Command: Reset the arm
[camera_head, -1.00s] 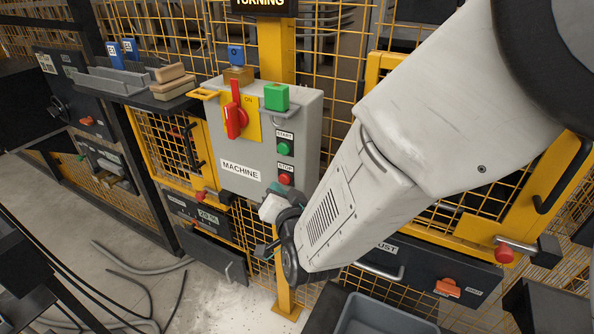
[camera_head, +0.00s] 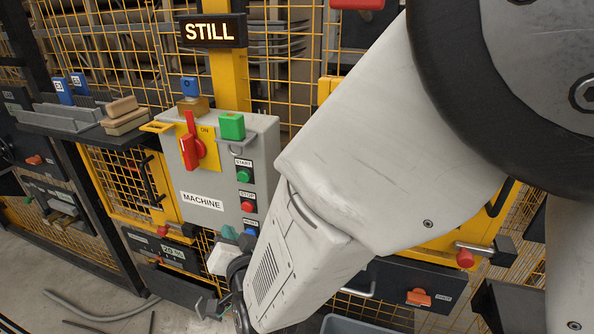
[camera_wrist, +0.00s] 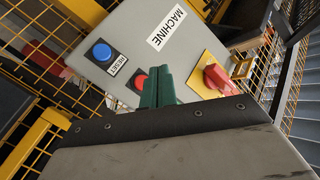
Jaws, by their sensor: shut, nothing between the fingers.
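My arm crosses the head view from upper right to lower centre, in front of the grey machine box (camera_head: 212,176). My gripper (camera_wrist: 160,76) shows in the wrist view as dark green fingers, shut and empty, in front of the box. The box also shows in the wrist view (camera_wrist: 122,52), tilted. There, a blue RESET button (camera_wrist: 102,51) is left of the fingers and a red button (camera_wrist: 139,81) is close beside them. Whether the fingers touch the box I cannot tell. The red switch handle (camera_head: 192,141) sits upright on its yellow plate.
A lit sign (camera_head: 211,31) above the box reads STILL. Yellow mesh fencing stands behind. Wooden blocks (camera_head: 123,115) lie on a shelf at left. Hoses lie on the floor.

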